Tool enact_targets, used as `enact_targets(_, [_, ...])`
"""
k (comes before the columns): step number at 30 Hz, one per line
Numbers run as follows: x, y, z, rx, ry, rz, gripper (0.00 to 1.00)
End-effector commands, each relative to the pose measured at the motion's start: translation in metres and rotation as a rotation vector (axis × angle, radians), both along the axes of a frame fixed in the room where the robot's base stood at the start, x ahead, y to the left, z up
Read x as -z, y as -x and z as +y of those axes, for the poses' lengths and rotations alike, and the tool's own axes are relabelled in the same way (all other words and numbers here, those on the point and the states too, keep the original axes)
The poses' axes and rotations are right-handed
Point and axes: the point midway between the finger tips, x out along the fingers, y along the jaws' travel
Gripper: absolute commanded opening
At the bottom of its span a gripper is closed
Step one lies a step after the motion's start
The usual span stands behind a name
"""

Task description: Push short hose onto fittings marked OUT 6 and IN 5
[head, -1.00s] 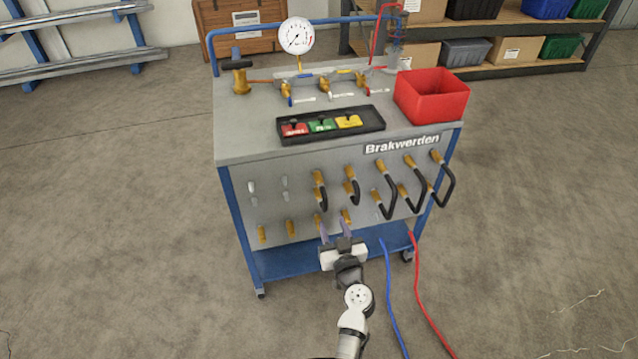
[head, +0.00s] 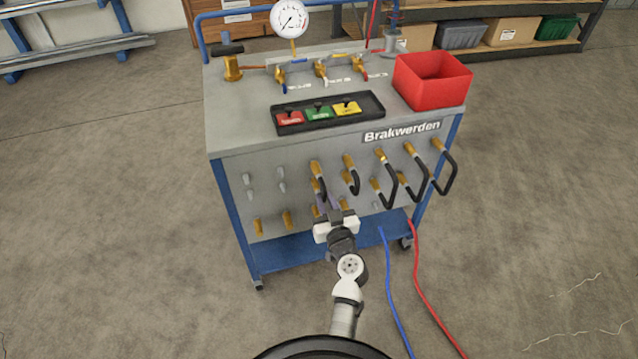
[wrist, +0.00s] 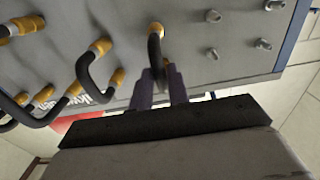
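A short black hose (head: 322,187) makes a small loop on the cart's front panel, from a brass fitting (head: 315,166) in the upper rows to the one below it. In the wrist view, upside down, the hose (wrist: 154,50) runs from one brass fitting (wrist: 155,28) to between my fingers. Its other end is mostly hidden there, so I cannot tell how far it is seated. My gripper (head: 327,200) is in front of the panel; in the wrist view (wrist: 161,80) its two purple fingers stand apart, one on each side of the hose. The fitting marks are unreadable.
More black hose loops (head: 448,170) hang to the right. Bare grey fittings (head: 248,179) are at upper left, and bare brass fittings (head: 287,220) along the bottom row. A red bin (head: 432,85) and black tray (head: 373,100) stand on top. Blue and red floor hoses (head: 420,280) trail at right.

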Motion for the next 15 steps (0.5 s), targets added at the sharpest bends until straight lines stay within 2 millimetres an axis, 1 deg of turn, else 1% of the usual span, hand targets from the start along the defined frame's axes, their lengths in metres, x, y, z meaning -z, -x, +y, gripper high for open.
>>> enact_targets(1, [0.0000,0.0001,0.0000,0.000,0.000,0.000,0.10])
enact_targets(3, [0.0000,0.0001,0.0000,0.000,0.000,0.000,0.01])
enact_targets(4, [0.0000,0.0001,0.0000,0.000,0.000,0.000,0.00])
enact_targets(10, [-0.0004,0.0006,-0.0003,0.000,0.000,-0.001,0.00])
enact_targets(15, [0.0002,0.0062,-0.0021,0.001,-0.001,-0.002,0.00])
